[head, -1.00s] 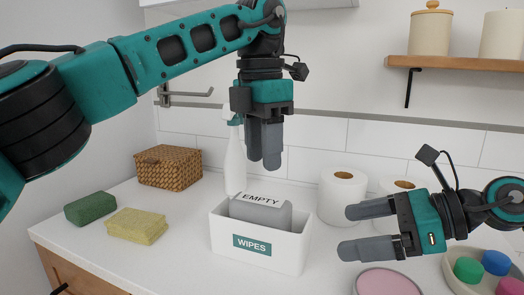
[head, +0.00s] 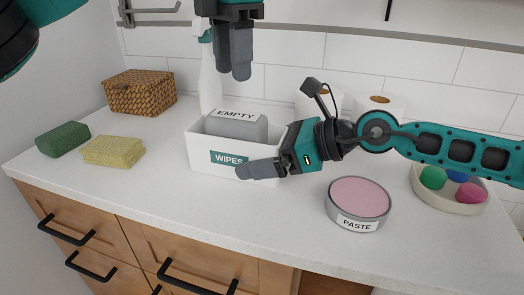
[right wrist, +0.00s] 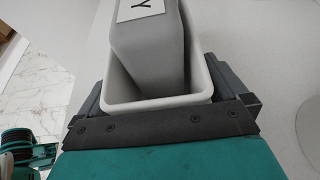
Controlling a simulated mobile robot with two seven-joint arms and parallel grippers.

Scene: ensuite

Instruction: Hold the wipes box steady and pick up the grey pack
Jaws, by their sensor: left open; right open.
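The white wipes box (head: 202,152) stands on the counter with a teal WIPES label on its front. The grey pack (head: 238,128), labelled EMPTY, sits inside and sticks up above the rim. My left gripper (head: 236,68) is open and empty, pointing down above the pack. My right gripper (head: 262,158) is open at the box's right end, one finger along the front face; its other finger is hidden in the head view. In the right wrist view, the fingers lie either side of the box (right wrist: 155,105), with the pack (right wrist: 152,55) inside; contact is unclear.
A spray bottle (head: 209,85) stands behind the box. Paste tin (head: 358,198) and a bowl with coloured pieces (head: 450,203) are to the right, toilet rolls (head: 380,108) behind. Sponges (head: 113,151) and a wicker basket (head: 140,92) are left.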

